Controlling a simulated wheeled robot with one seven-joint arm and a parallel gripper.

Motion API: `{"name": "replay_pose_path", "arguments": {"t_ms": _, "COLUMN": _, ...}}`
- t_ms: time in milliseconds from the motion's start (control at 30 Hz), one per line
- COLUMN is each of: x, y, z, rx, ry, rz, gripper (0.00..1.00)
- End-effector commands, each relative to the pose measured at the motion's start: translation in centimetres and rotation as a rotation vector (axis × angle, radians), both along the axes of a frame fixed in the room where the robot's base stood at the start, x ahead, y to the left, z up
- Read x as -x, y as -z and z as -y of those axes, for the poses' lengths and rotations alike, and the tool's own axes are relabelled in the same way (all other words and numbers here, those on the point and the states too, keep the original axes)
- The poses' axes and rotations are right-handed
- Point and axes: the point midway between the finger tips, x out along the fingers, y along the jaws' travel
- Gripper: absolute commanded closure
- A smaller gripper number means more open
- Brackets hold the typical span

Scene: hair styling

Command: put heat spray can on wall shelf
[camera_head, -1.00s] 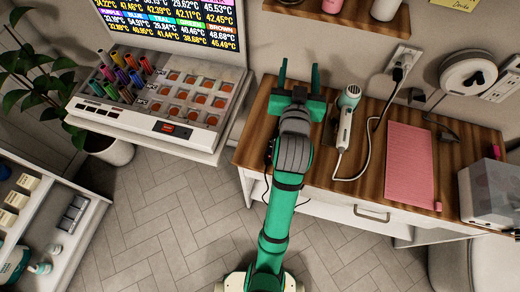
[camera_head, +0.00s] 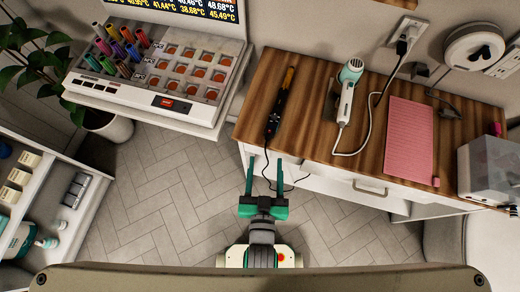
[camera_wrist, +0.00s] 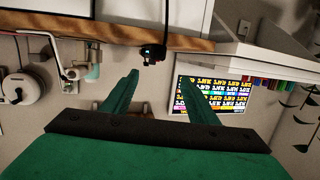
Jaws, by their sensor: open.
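My gripper (camera_head: 265,160) is open and empty, held in front of the wooden tabletop over the floor. In the wrist view, its two green fingers (camera_wrist: 159,78) stand apart with nothing between them. Only a thin brown sliver of the wall shelf (camera_head: 406,2) shows at the top edge of the head view; what stands on it is out of frame. I cannot make out the heat spray can in either current view.
On the wooden tabletop (camera_head: 305,150) lie a black styling iron (camera_head: 280,105), a white and teal hair dryer (camera_head: 346,98) and a pink mat (camera_head: 409,140). A grey case (camera_head: 487,168) stands at right, a tray of markers and pots (camera_head: 160,75) at left. Floor (camera_head: 180,200) is clear.

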Motion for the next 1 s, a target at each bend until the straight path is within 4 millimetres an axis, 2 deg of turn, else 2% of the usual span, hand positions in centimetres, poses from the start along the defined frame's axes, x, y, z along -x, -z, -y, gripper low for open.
{"name": "replay_pose_path", "arguments": {"t_ms": 33, "x": 2.0, "y": 0.5, "z": -0.3, "rx": 0.002, "ry": -0.009, "rz": -0.016, "gripper": 0.46}}
{"name": "replay_pose_path", "arguments": {"t_ms": 200, "x": 7.3, "y": 0.5, "z": -1.0, "rx": 0.014, "ry": -0.033, "rz": -0.034, "gripper": 0.46}}
{"name": "replay_pose_path", "arguments": {"t_ms": 400, "x": 11.1, "y": -0.1, "z": -1.4, "rx": 0.022, "ry": -0.054, "rz": -0.043, "gripper": 0.46}}
{"name": "replay_pose_path", "arguments": {"t_ms": 567, "x": 12.0, "y": -0.3, "z": -1.5, "rx": 0.024, "ry": -0.058, "rz": -0.043, "gripper": 0.46}}
{"name": "replay_pose_path", "arguments": {"t_ms": 1000, "x": 12.0, "y": -0.3, "z": -1.5, "rx": 0.024, "ry": -0.058, "rz": -0.043, "gripper": 0.46}}
